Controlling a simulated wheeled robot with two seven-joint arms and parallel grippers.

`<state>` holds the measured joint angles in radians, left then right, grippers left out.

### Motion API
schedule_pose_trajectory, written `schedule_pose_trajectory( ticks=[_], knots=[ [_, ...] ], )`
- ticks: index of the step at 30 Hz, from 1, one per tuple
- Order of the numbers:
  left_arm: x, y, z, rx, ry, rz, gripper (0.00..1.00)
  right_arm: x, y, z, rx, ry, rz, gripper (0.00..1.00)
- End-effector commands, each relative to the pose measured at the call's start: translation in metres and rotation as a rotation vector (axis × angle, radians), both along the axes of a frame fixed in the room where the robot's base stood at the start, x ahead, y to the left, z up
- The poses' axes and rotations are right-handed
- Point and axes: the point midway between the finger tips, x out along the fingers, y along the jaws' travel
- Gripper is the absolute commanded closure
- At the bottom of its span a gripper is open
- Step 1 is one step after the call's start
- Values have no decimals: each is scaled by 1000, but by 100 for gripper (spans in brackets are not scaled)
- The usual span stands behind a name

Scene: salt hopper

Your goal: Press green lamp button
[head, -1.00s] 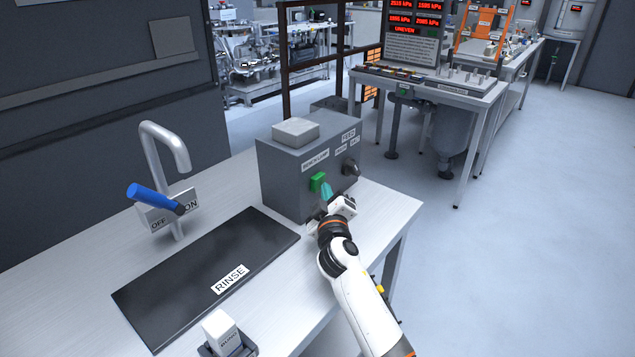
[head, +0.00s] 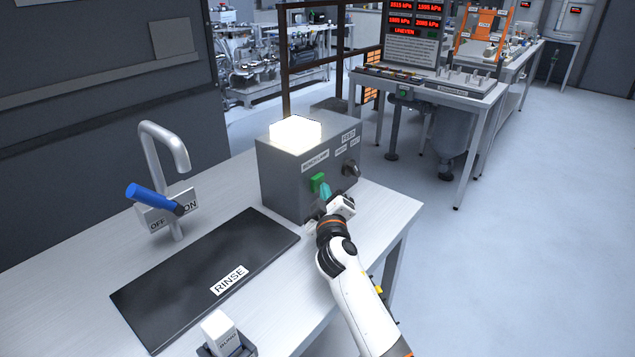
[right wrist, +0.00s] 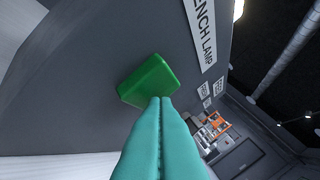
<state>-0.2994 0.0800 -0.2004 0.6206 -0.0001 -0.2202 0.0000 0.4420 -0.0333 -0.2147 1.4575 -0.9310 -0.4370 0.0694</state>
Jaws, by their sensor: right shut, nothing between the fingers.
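The green button (head: 317,182) sits on the front of a grey box (head: 288,178), under a label reading BENCH LAMP. In the right wrist view the green button (right wrist: 148,82) is large and close. My right gripper (head: 325,190) has its teal fingers shut together with nothing between them. In the right wrist view its fingertips (right wrist: 160,101) overlap the button's lower edge; I cannot tell for sure whether they touch. The lamp (head: 295,130) on top of the box glows bright white. My left gripper is not in view.
A black knob (head: 351,168) is on the box right of the button. A tap (head: 165,150) with a blue lever (head: 152,197) and a dark RINSE mat (head: 190,285) are on the left. A white block (head: 220,332) stands at the front. The bench is clear right of the box.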

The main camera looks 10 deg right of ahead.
Motion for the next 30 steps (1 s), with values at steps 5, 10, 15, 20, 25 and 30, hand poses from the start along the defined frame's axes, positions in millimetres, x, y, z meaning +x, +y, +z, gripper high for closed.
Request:
schedule_pose_trajectory(
  ticks=[5, 10, 15, 20, 25, 30],
  knots=[
    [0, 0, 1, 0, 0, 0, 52, -2, 0, 0, 0, -1, 2, 100],
    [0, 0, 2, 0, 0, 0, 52, -3, -2, 0, -1, 0, 1, 100],
    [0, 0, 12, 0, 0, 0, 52, -15, -11, 2, -2, 2, 0, 100],
    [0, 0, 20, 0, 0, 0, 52, -27, -22, 1, -2, 2, -1, 100],
    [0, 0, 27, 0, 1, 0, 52, -41, -31, 1, -1, 2, 0, 100],
    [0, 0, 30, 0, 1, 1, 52, -49, -38, 0, -1, 1, -1, 100]
  ],
)
